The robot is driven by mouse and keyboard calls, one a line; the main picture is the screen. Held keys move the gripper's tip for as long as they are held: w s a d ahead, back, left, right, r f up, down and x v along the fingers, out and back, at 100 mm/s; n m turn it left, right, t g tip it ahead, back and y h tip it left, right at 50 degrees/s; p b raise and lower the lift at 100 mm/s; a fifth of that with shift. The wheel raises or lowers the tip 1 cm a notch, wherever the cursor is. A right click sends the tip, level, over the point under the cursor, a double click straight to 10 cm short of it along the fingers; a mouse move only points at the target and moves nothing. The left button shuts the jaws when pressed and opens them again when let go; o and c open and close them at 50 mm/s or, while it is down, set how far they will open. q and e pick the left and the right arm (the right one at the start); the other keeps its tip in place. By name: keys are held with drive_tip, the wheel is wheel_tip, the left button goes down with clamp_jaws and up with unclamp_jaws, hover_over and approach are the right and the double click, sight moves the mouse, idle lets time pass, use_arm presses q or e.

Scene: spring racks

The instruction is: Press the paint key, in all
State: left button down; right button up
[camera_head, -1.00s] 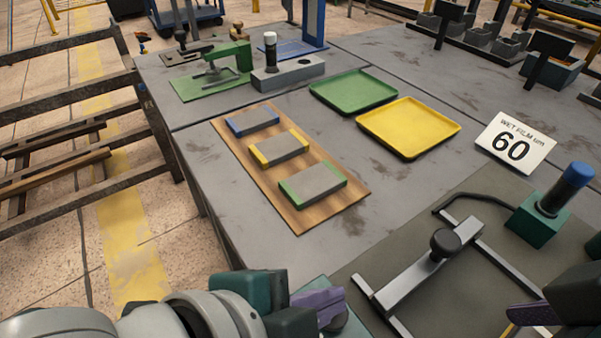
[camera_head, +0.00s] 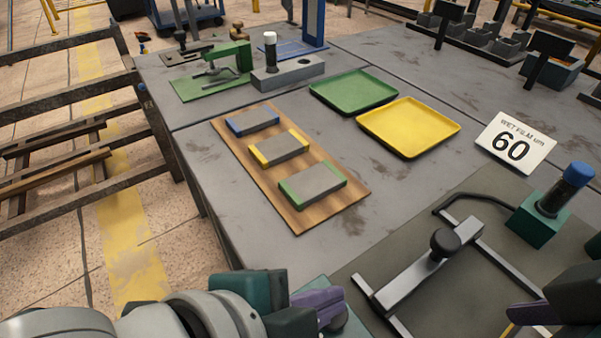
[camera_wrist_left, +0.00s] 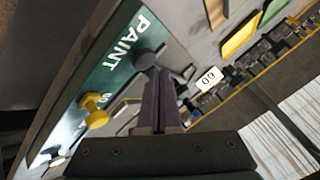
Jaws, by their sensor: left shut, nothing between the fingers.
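The teal panel (camera_wrist_left: 118,68) lettered "PAINT" shows in the left wrist view. A dark round button (camera_wrist_left: 149,60) is beside the lettering, and a yellow knob (camera_wrist_left: 95,110) is lower on the same panel. My left gripper (camera_wrist_left: 160,76) is shut and empty; its purple fingertips overlap the dark button's lower edge in the picture, and I cannot tell whether they touch it. In the head view my left gripper (camera_head: 318,300) is at the bottom, and the panel does not show clearly there. My right gripper (camera_head: 530,314) is partly in view at the right edge.
On the table are a wooden board (camera_head: 328,214) with several blocks, a green tray (camera_head: 352,92), a yellow tray (camera_head: 408,128) and a "WET FILM 60" sign (camera_head: 515,143). A drawdown frame (camera_head: 430,265) and a blue-topped handle (camera_head: 566,190) are at the right.

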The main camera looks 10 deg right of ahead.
use_arm(q)
drive_tip(key=shift+f, duration=0.1)
idle(0.5)
drive_tip(key=shift+f, duration=0.35)
drive_tip(key=shift+f+b, duration=0.65)
idle(0.6)
drive_tip(key=shift+r, duration=0.1)
drive_tip(key=shift+r+p, duration=0.95)
drive_tip(key=shift+p, duration=0.15)
wheel_tip(320, 180, up, 5)
drive_tip(key=p, duration=0.5)
drive_tip(key=shift+r, duration=0.1)
